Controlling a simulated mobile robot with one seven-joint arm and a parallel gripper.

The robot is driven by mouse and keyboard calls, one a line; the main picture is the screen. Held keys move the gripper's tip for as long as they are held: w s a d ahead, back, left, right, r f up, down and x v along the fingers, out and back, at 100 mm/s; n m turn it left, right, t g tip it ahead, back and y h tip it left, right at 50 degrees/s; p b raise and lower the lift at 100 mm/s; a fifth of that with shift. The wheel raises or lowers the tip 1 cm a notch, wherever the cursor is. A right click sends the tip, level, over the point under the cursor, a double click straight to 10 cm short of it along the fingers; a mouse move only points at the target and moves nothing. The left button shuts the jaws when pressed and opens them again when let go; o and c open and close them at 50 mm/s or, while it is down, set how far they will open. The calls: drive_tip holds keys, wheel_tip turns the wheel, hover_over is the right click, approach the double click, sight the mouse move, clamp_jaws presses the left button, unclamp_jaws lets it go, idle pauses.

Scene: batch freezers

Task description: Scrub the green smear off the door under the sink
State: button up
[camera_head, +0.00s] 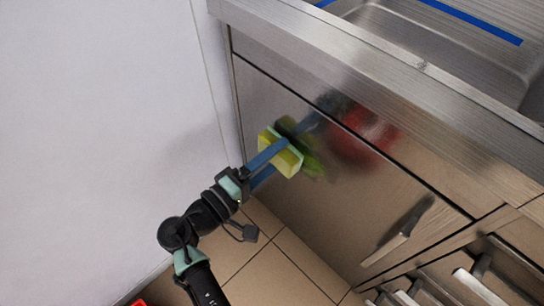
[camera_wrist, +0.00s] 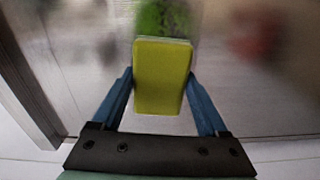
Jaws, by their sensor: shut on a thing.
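My gripper (camera_head: 268,161) is shut on a yellow-green sponge (camera_head: 285,161), its blue fingers on either side of it. The sponge also shows between the fingers in the wrist view (camera_wrist: 162,75). The green smear (camera_head: 311,163) is on the brushed steel door (camera_head: 350,205) under the sink, just right of the sponge in the head view. In the wrist view the smear (camera_wrist: 163,17) shows beyond the sponge's top edge, partly hidden by it. The sponge is close against the door; I cannot tell if it touches.
The steel sink (camera_head: 480,45) is above the door. A door handle (camera_head: 400,236) sticks out at the lower right. A white wall (camera_head: 100,110) stands close on the left. Tiled floor (camera_head: 275,270) lies below. A red blur on the door looks like a reflection.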

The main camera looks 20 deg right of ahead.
sight(332, 182)
drive_tip(key=shift+w+d, duration=0.15)
drive_tip(key=shift+d, duration=0.2)
drive_tip(key=shift+s+d+r+p, duration=0.1)
drive_tip(key=shift+s+d+p, duration=0.1)
drive_tip(key=shift+s+p, duration=0.4)
drive_tip(key=shift+s+d+p, duration=0.2)
drive_tip(key=shift+s+p, duration=0.1)
drive_tip(key=shift+s, duration=0.45)
drive_tip(key=shift+s+d+p, duration=0.55)
drive_tip(key=shift+s, duration=0.8)
drive_tip(key=shift+s+d+p, duration=0.5)
drive_tip(key=shift+s+p, duration=0.1)
drive_tip(key=shift+s, duration=0.75)
drive_tip(key=shift+s+d+p, duration=0.55)
drive_tip(key=shift+s, duration=0.8)
drive_tip(key=shift+w, duration=0.1)
